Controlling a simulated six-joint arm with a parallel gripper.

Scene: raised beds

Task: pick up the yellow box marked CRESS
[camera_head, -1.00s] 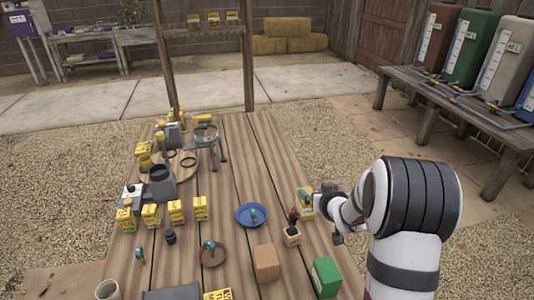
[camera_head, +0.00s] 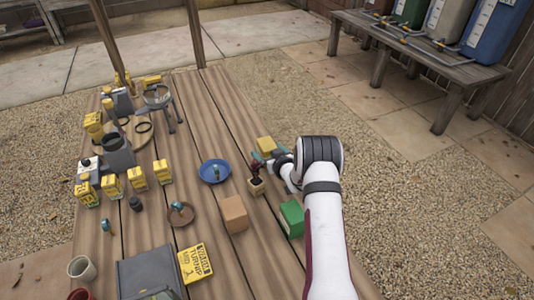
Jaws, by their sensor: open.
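A yellow box (camera_head: 265,144) stands near the right edge of the wooden table, right at my gripper (camera_head: 267,156). Its marking is not readable, so I cannot tell whether it says CRESS. My gripper is open, just on the near side of this box; I cannot tell whether the fingers touch it or stand around it. Several more yellow boxes stand in a row at the left, one of them at the row's right end (camera_head: 163,172); their words are too small to read. A larger yellow packet (camera_head: 195,262) reads TURNIP and lies at the front.
A small pot (camera_head: 256,187) with a dark plant stands close to my gripper. A green box (camera_head: 291,218) and a tan block (camera_head: 234,214) stand nearer. A blue plate (camera_head: 215,171) lies left of the pot. The table's right edge runs beside my arm.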

